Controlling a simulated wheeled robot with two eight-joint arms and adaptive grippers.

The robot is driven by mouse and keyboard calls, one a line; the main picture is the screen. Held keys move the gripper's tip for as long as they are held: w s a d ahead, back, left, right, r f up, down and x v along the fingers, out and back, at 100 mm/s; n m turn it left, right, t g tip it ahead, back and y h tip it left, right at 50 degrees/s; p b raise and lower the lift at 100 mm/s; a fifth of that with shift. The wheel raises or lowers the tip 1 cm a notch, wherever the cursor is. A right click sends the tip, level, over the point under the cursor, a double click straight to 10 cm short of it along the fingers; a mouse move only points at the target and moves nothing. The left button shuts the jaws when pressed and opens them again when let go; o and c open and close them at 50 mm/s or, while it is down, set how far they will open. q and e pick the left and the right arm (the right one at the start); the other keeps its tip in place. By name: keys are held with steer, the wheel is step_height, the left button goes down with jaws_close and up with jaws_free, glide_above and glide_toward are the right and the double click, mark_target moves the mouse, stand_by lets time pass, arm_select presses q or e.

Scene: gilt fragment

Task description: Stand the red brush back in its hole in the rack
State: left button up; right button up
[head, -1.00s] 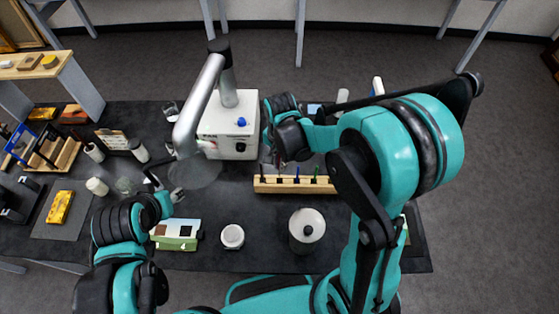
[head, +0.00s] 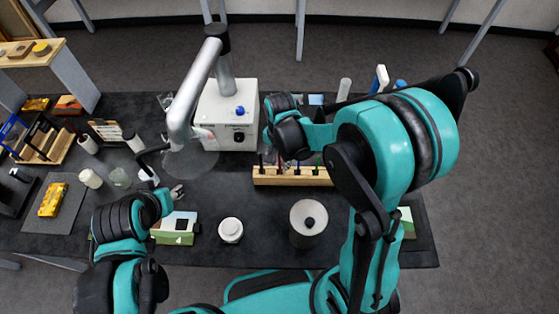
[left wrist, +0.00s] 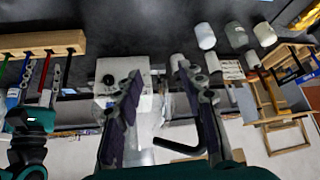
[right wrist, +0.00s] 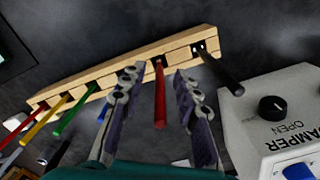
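The wooden rack (head: 292,177) lies on the dark table below my right arm and crosses the right wrist view (right wrist: 130,66). Several colored handles stand in it. A red brush (right wrist: 160,98) stands between the fingers of my right gripper (right wrist: 157,82), its far end meeting the rack at a hole. The fingers are apart, with gaps on both sides of the red handle. How deep the brush sits is not clear. Another red handle (right wrist: 14,122) is at the rack's left end. My left gripper (left wrist: 160,72) is open and empty, away from the rack.
A black handle (right wrist: 222,75) is at the rack's right end, close to the white control box (right wrist: 270,115). A jointed extractor arm (head: 196,90) rises between my arms. A white jar (head: 231,230) and a grey canister (head: 308,222) stand in front of the rack.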

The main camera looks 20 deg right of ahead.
steer(key=shift+r, duration=0.1)
step_height(320, 180, up, 12)
steer(key=shift+f, duration=0.1)
stand_by(0.4)
steer(key=shift+d, duration=0.1)
stand_by(0.4)
